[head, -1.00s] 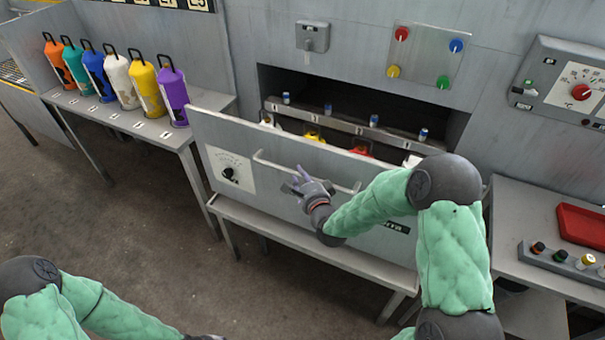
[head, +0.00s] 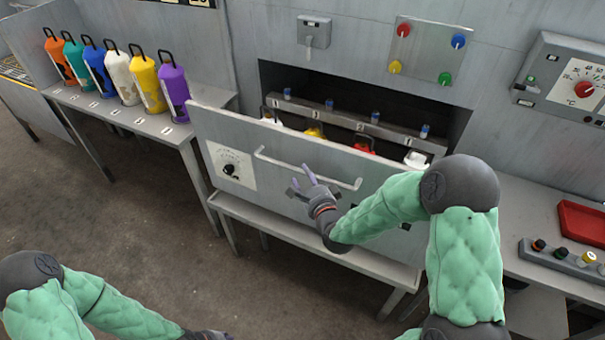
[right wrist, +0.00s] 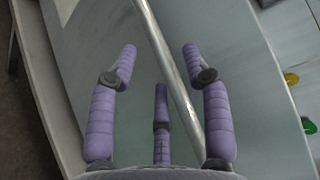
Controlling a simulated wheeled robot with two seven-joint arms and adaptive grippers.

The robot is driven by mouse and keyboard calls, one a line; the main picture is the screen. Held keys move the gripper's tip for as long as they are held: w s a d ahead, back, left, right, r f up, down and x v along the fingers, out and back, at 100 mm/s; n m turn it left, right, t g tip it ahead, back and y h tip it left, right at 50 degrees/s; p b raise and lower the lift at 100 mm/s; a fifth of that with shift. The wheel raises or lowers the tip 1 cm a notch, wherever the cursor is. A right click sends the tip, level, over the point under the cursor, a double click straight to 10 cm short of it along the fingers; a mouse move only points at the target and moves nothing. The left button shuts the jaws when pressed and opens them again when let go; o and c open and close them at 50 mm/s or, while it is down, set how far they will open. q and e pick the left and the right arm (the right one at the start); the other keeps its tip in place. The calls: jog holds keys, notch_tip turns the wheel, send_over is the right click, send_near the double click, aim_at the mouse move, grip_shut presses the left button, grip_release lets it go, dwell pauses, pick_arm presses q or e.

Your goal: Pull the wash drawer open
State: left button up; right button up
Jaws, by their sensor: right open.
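The wash drawer (head: 275,180) stands pulled out from the dark opening in the grey wall. Its front carries a long bar handle (head: 300,170) and a dial panel at the left. Bottles in white, yellow and red show in the drawer behind its front. My right gripper (head: 306,182) is open just in front of the drawer front, by the handle. In the right wrist view the handle bar (right wrist: 170,70) runs between the spread fingers (right wrist: 160,62), and no finger is closed on it. My left gripper (head: 212,336) shows only partly at the bottom edge.
A side shelf (head: 150,122) at the left holds several coloured bottles. A table under the drawer (head: 300,238) and a right bench with a red tray (head: 582,222) and a knob strip (head: 560,258) flank my right arm. The floor at the left is clear.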

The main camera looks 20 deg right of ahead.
jog(key=s+r, duration=0.1)
jog(key=s, duration=0.7)
jog(key=shift+s+a, duration=0.3)
jog(key=s+a+f+n+g+y, duration=0.2)
jog(key=a+f+n+g, duration=0.2)
jog(key=f, duration=0.5)
jog(key=s+a+f+n+g+y, duration=0.1)
jog(key=a+f+n+g, duration=0.35)
jog(key=f, duration=0.55)
jog(key=s+a+f+n+g+y, duration=0.1)
jog(key=s+a+f+n+g, duration=0.2)
jog(key=s+f, duration=0.3)
jog(key=s+a+f+n+g+y, duration=0.1)
jog(key=s+a+f+n+g, duration=0.3)
jog(key=s+a+f+n, duration=0.1)
jog(key=s+f+n, duration=0.1)
jog(key=s+f, duration=0.1)
jog(key=s, duration=0.1)
jog(key=shift+s, duration=0.25)
jog(key=shift+d+n+g, duration=0.15)
jog(key=shift+n+g, duration=0.1)
